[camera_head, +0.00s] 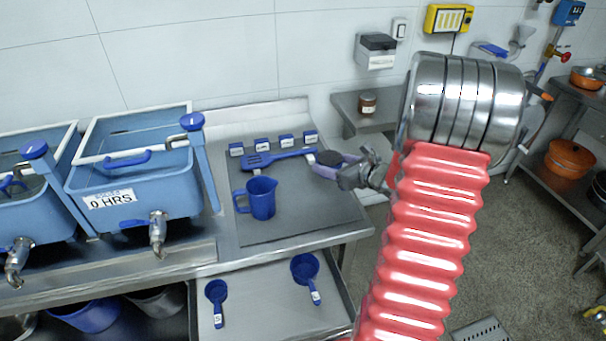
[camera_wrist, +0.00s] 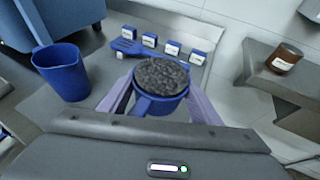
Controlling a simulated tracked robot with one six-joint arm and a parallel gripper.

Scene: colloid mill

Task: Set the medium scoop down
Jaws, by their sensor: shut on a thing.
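My gripper (camera_head: 340,172) has purple fingers and is shut on the blue medium scoop. In the wrist view the fingers (camera_wrist: 158,97) lie on either side of the scoop's blue body (camera_wrist: 156,104). Dark grey granular material (camera_wrist: 160,75) fills the scoop to the rim. The scoop is held over the right part of the grey worktop mat (camera_head: 290,220). In the head view mostly its dark contents show between the fingers. I cannot tell the gap beneath it.
A blue jug (camera_head: 262,198) stands left of the gripper. A blue spatula (camera_head: 270,158) and several small labelled blue blocks (camera_head: 262,144) lie behind. Two blue scoops (camera_head: 216,292) (camera_head: 306,268) lie in the open drawer below. The mat's front right is clear.

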